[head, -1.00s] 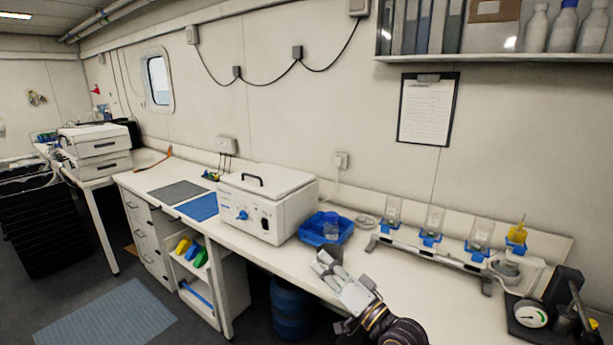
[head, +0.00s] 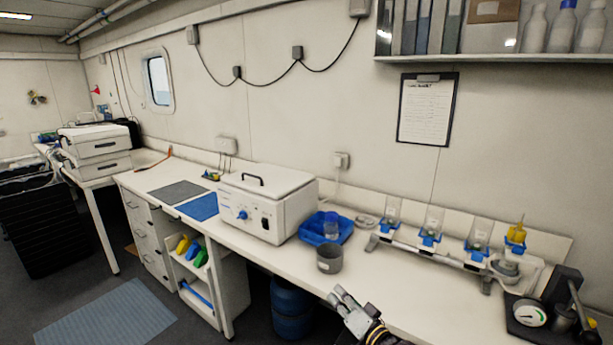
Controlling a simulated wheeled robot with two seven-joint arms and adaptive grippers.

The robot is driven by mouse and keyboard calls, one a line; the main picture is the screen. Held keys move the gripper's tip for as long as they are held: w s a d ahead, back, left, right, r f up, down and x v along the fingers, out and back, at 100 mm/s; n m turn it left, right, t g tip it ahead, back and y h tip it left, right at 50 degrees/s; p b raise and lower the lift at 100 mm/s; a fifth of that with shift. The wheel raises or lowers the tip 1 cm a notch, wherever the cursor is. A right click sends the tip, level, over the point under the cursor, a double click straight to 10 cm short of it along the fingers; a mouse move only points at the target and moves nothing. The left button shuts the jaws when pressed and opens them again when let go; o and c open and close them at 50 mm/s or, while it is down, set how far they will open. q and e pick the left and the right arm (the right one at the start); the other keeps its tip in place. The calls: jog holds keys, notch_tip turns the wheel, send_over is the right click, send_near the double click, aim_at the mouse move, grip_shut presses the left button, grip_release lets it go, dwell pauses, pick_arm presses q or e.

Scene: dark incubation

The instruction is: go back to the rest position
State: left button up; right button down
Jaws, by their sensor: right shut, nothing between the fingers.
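My right gripper (head: 342,297) shows at the lower middle of the head view, over the front edge of the white bench (head: 412,289). It is shut and empty. A grey cup (head: 329,260) stands upright on the bench just beyond it, apart from the fingers. My left gripper is not in view.
A blue tray (head: 313,232) with a clear vessel in it sits behind the cup. A white lidded box (head: 265,205) stands to its left. A rack with several clear vessels (head: 432,238) runs along the back right.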

jog(key=s+d+f+g+h, duration=0.1)
jog(key=s+d+f+h, duration=0.15)
jog(key=f, duration=0.85)
jog(key=s+d+f+g+h, duration=0.15)
jog(key=d+f, duration=0.25)
jog(key=f, duration=0.6)
jog(key=s+d+f+g+h, duration=0.1)
jog(key=s+d+f, duration=0.15)
jog(key=f, duration=0.85)
jog(key=s+d+f+n+g+h, duration=0.2)
jog(key=s+d+f+g, duration=0.15)
jog(key=s+f, duration=0.55)
jog(key=s+d+f+n+g+h, duration=0.1)
jog(key=s+d+f+g, duration=0.25)
jog(key=s+f, duration=1.2)
jog(key=s+f+n+g, duration=0.1)
jog(key=s+f, duration=0.3)
jog(key=s, duration=0.8)
jog(key=s+d+f+n+g+h, duration=0.1)
jog(key=s+f, duration=0.3)
jog(key=s, duration=0.7)
jog(key=shift+s+d+f+n+g, duration=0.2)
jog(key=shift+s+n+g, duration=0.15)
jog(key=shift+g, duration=0.4)
